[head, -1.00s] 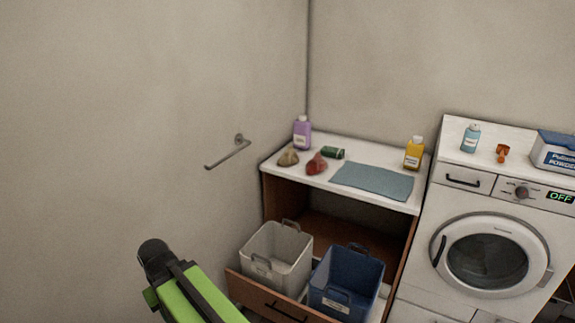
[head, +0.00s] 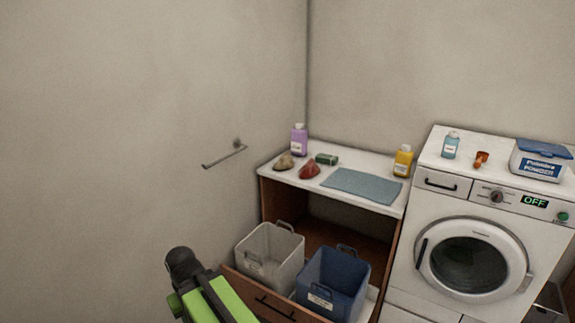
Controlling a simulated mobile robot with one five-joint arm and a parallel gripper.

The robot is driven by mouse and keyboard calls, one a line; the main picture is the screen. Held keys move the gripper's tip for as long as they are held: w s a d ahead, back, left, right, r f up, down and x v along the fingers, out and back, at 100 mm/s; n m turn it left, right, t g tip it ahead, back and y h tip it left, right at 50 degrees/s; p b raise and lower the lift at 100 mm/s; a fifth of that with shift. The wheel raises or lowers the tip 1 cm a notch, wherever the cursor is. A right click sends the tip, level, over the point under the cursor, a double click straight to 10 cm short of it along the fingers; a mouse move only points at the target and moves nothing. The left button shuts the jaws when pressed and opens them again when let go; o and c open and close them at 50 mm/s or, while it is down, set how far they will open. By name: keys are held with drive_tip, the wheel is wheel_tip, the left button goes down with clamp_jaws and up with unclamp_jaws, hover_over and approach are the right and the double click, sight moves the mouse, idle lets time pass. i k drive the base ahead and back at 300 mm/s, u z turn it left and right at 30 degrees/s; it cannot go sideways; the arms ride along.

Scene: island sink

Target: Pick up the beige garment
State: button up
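The beige garment (head: 285,161) is a small crumpled bundle on the left end of the white counter (head: 387,204). A red garment (head: 309,171) lies just right of it and nearer the front edge. A dark green rolled item (head: 327,159) lies behind the red one. My green and black arm shows at the bottom of the head view, well below and left of the counter. The gripper's fingers cannot be made out, so I cannot tell whether it is open or shut. Nothing is seen touching the beige garment.
A purple bottle (head: 299,140), a yellow bottle (head: 403,160) and a blue-grey cloth (head: 362,186) are on the counter. A grey bin (head: 270,257) and a blue bin (head: 333,284) stand in a pulled-out drawer below. A washing machine (head: 470,235) stands right; a towel bar (head: 222,157) juts from the left wall.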

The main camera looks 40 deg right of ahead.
sight(285, 163)
drive_tip(key=z, duration=0.05)
drive_tip(key=i, duration=0.85)
